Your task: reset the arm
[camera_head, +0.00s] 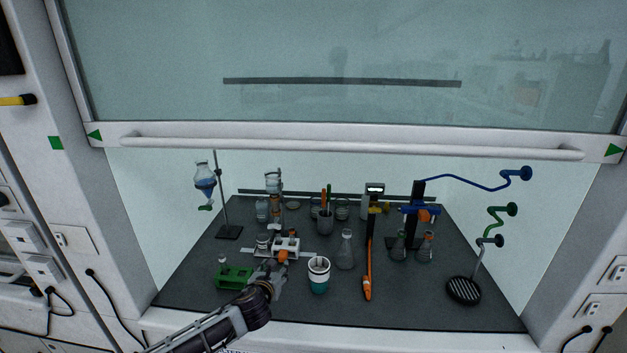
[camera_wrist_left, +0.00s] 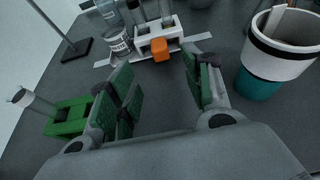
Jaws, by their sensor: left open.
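My left gripper (camera_head: 270,276) reaches into the fumehood from the lower left in the head view. Its fingers are apart and empty in the left wrist view (camera_wrist_left: 160,95). An orange block (camera_wrist_left: 160,49) on a white rack (camera_wrist_left: 165,33) lies beyond the fingertips. A green rack (camera_head: 234,277) stands left of the gripper, and a white and teal cup (camera_head: 318,275) stands to its right. Both also show at the sides of the left wrist view, the green rack (camera_wrist_left: 70,120) and the cup (camera_wrist_left: 262,85). My right gripper is in neither view.
The raised sash's handle bar (camera_head: 350,149) crosses above the opening. The front right worktop is mostly clear.

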